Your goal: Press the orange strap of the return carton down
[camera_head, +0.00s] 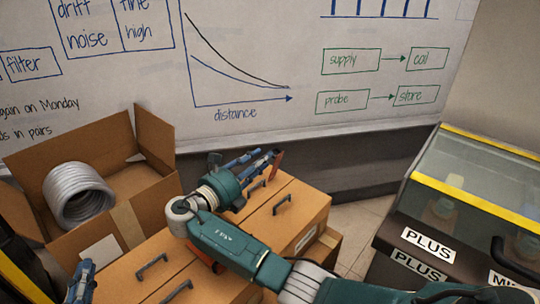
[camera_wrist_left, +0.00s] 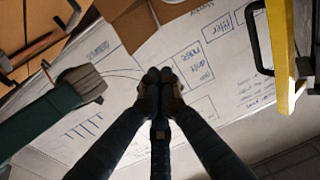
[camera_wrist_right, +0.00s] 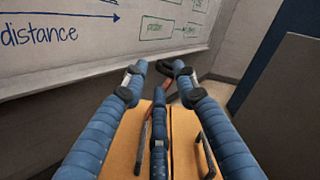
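The closed carton (camera_head: 255,235), with several dark handles on its lid, stands in the lower middle of the head view. An orange-red strap (camera_head: 277,163) rises at its back edge, beside my right fingertips. An orange piece also shows under my right arm (camera_head: 204,262); my arm hides what lies between. The strap partly shows beyond the fingers in the right wrist view (camera_wrist_right: 167,85). My right gripper (camera_head: 258,162) is above the carton's back part, its fingers apart and empty. My left gripper (camera_head: 82,280) is at the lower left, its fingertips together with nothing visible between them.
An open carton (camera_head: 120,185) holding a grey coil (camera_head: 78,196) stands at the left. A glass-topped case (camera_head: 460,200) with a yellow edge and PLUS labels stands at the right. A whiteboard (camera_head: 250,60) covers the back wall. Some floor (camera_head: 362,225) is free between carton and case.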

